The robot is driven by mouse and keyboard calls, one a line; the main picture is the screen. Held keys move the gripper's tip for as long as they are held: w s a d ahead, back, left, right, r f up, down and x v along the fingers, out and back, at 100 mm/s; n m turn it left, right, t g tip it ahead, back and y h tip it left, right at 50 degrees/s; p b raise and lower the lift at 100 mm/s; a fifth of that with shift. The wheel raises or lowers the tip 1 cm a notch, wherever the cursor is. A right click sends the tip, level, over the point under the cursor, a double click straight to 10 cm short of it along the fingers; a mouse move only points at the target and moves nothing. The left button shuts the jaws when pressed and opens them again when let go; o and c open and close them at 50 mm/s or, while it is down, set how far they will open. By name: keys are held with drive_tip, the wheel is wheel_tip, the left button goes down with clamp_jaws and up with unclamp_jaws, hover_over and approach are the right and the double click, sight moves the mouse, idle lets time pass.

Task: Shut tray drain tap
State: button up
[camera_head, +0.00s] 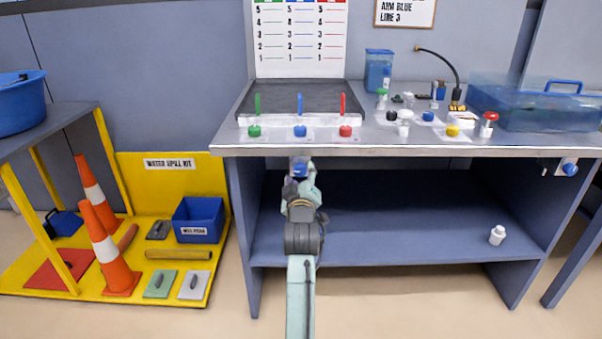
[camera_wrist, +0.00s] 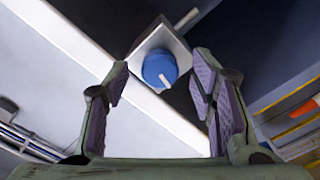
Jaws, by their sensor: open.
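A blue round knob (camera_wrist: 160,68) with a white pointer mark sits on a square grey plate (camera_wrist: 150,47) in the wrist view, and I take it to be the drain tap. A short grey spout or rod sticks out past the plate. In the head view a blue knob (camera_head: 299,167) shows just under the bench's front edge, below the dark tray (camera_head: 300,98). My gripper (camera_head: 301,188) is just below it, pointing up at it. In the wrist view its two purple-padded fingers are spread on either side of the knob, apart from it and empty.
The bench top (camera_head: 420,149) overhangs close above my gripper. Another blue knob (camera_head: 570,169) is on the bench's right side. Orange cones (camera_head: 108,250) stand at left. The space under the bench is mostly clear.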

drive_tip(key=shift+w, duration=0.6)
drive_tip(key=c, duration=1.1)
drive_tip(key=shift+c, duration=0.2)
